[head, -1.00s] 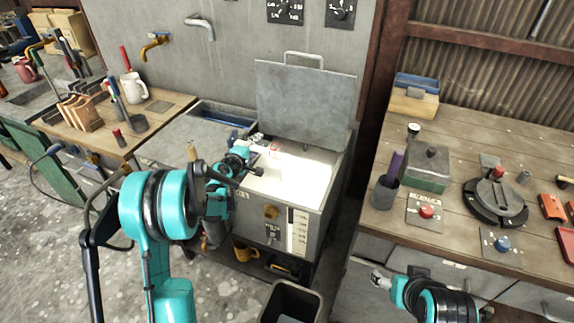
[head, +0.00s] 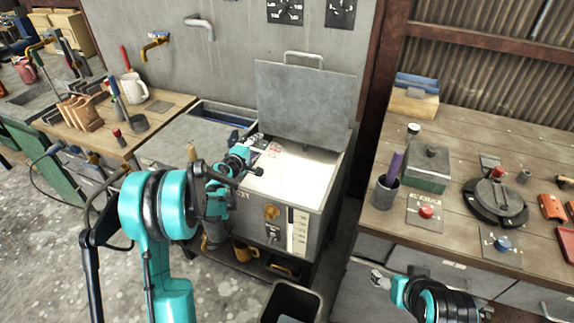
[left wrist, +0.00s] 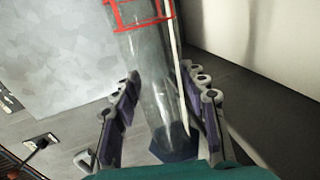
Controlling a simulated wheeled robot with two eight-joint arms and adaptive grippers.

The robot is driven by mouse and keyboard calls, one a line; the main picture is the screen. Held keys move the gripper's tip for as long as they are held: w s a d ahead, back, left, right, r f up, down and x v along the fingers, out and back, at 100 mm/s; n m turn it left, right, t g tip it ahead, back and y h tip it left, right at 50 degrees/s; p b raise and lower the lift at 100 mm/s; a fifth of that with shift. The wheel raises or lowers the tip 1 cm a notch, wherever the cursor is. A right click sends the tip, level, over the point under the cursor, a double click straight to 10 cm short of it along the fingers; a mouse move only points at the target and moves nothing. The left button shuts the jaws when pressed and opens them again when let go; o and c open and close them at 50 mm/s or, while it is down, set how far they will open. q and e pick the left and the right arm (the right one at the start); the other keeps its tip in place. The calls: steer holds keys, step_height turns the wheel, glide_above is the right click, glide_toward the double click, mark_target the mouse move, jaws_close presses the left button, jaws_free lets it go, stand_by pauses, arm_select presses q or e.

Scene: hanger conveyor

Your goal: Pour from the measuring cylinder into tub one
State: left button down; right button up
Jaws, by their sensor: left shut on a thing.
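The measuring cylinder (left wrist: 150,75) is clear, with red markings near the top of the left wrist view and a dark blue base (left wrist: 176,150). My left gripper (left wrist: 166,85) is shut on it, with purple finger pads on either side. In the head view my left gripper (head: 258,158) is over the left part of a grey metal tub (head: 318,199) with a bright interior and its lid (head: 305,105) raised. I cannot read which tub is tub one. The cylinder's red markings (head: 273,149) show faintly there. My right gripper (head: 379,280) is low at the right; its fingers are unclear.
A wooden bench (head: 465,150) with a pen cup (head: 386,192), buttons and a round fixture stands right. A black bin (head: 291,302) is on the floor in front. A second covered tub (head: 180,140) adjoins on the left. The raised lid stands behind the cylinder.

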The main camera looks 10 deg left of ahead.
arm_select(q)
steer(key=shift+r, duration=0.1)
steer(key=shift+d+r+m, duration=0.15)
steer(key=shift+r+m, duration=0.3)
steer(key=shift+m, duration=0.05)
steer(key=shift+a+r+n+h+p, duration=0.3)
steer(key=shift+r+n+p, duration=0.1)
steer(key=shift+n, duration=0.5)
steer(key=shift+a+r+n+h, duration=0.1)
steer(key=shift+r+n+h, duration=0.1)
steer(key=shift+n, duration=0.3)
steer(key=shift+r+n+h, duration=0.1)
steer(key=shift+n+h, duration=0.1)
steer(key=shift+n, duration=0.3)
steer(key=r+n, duration=0.1)
steer(key=d+r+n+h, duration=0.1)
steer(key=shift+n, duration=0.3)
steer(key=shift+s+d+r+n+h, duration=0.1)
steer(key=shift+d+r+n+h, duration=0.15)
steer(key=shift+r+n, duration=0.4)
steer(key=shift+f, duration=0.15)
